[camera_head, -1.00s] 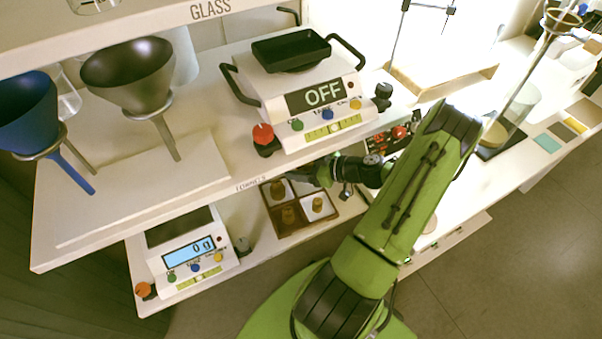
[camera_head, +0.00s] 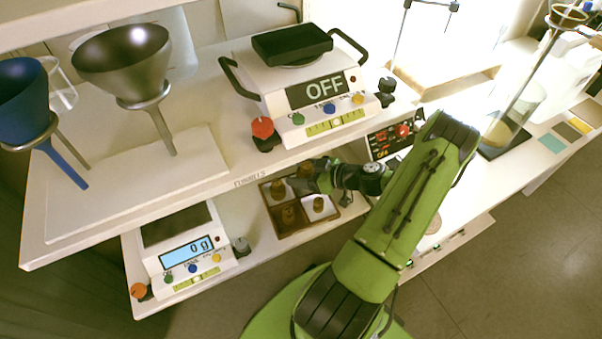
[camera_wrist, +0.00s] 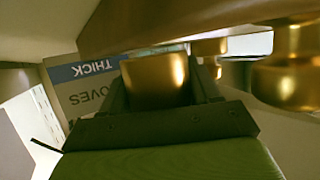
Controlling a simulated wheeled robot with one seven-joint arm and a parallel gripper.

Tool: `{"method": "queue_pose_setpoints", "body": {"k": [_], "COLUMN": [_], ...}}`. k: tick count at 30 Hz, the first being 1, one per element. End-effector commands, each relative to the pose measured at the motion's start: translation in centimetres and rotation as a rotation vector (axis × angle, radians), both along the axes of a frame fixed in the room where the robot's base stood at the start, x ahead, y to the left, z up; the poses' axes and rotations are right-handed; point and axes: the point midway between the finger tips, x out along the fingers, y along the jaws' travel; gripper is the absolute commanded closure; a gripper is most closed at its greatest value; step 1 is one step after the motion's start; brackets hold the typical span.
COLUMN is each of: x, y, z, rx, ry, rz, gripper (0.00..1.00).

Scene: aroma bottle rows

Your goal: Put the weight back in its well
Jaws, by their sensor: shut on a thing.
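A brass weight (camera_wrist: 157,80) is between the fingers of my gripper (camera_wrist: 160,95), which is shut on it in the wrist view. In the head view my gripper (camera_head: 308,181) is at the back right of a brown divided box (camera_head: 297,236), under the upper shelf. The held weight is hard to make out there. The back right well is mostly hidden by my gripper. Other brass weights (camera_wrist: 288,78) show at right in the wrist view.
The upper shelf (camera_head: 225,180) overhangs close to my gripper and carries a balance marked OFF (camera_head: 305,95) and funnels (camera_head: 125,65). A lower balance (camera_head: 188,255) reading 0 g and a grey knob (camera_head: 241,245) stand left of the box. A glove box (camera_wrist: 90,88) shows in the wrist view.

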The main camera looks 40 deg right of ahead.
Motion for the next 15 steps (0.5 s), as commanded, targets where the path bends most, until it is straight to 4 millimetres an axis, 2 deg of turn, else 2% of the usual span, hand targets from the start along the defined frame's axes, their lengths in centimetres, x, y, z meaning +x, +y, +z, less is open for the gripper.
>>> {"method": "queue_pose_setpoints", "body": {"k": [2,3,4,12,15], "x": [0.03,-0.08,-0.09,-0.13,-0.14], "y": [0.09,0.07,0.08,0.11,0.13], "z": [-0.09,-0.3,-0.3,-0.37,0.27], "rx": [0.002,0.002,0.002,0.004,0.005], "ry": [0.0,0.006,0.006,0.009,0.01], "rz": [0.001,0.0,0.0,0.0,0.0], "gripper": [1.0,0.33,0.28,0.28,0.28]}}
